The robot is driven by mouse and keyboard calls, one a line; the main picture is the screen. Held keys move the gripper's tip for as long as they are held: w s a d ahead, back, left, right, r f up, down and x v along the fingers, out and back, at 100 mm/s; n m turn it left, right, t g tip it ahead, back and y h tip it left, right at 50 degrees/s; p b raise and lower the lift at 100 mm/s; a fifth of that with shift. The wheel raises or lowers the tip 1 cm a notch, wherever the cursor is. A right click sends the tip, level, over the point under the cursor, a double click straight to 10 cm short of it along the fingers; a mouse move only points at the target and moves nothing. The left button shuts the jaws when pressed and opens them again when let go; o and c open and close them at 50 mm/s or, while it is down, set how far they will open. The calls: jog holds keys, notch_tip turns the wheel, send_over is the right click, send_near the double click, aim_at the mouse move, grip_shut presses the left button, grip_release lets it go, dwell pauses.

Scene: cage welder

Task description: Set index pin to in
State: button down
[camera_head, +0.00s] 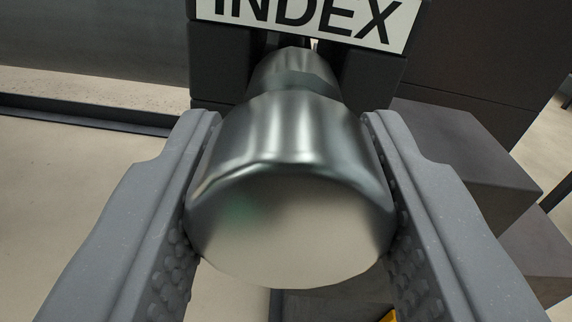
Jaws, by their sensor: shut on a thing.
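The index pin (290,225) is a shiny metal knob with a wide round end facing the camera and a narrower neck behind it. The neck runs back into a dark block (220,62) under a white label reading INDEX (310,20). My gripper (292,135) is shut on the knob, with one grey finger against its left side and one against its right. The fingers' ridged pads show beside the knob. The knob hides most of the neck, so how deep the pin sits in the block cannot be told.
Dark grey boxy parts (470,160) stand close on the right, beside the right finger. A dark rail (80,115) runs along the floor at left. Pale floor (70,190) is open at lower left.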

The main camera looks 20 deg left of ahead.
jog(key=c, duration=1.3)
grip_release()
jog(key=shift+r, duration=0.2)
jog(key=o, duration=0.4)
jog(key=shift+w+f, duration=0.1)
jog(key=shift+s+d+f, duration=0.1)
jog(key=shift+s+d, duration=0.05)
jog(key=shift+s, duration=0.15)
jog(key=p+v, duration=0.2)
jog(key=v, duration=1.1)
jog(key=shift+s, duration=0.1)
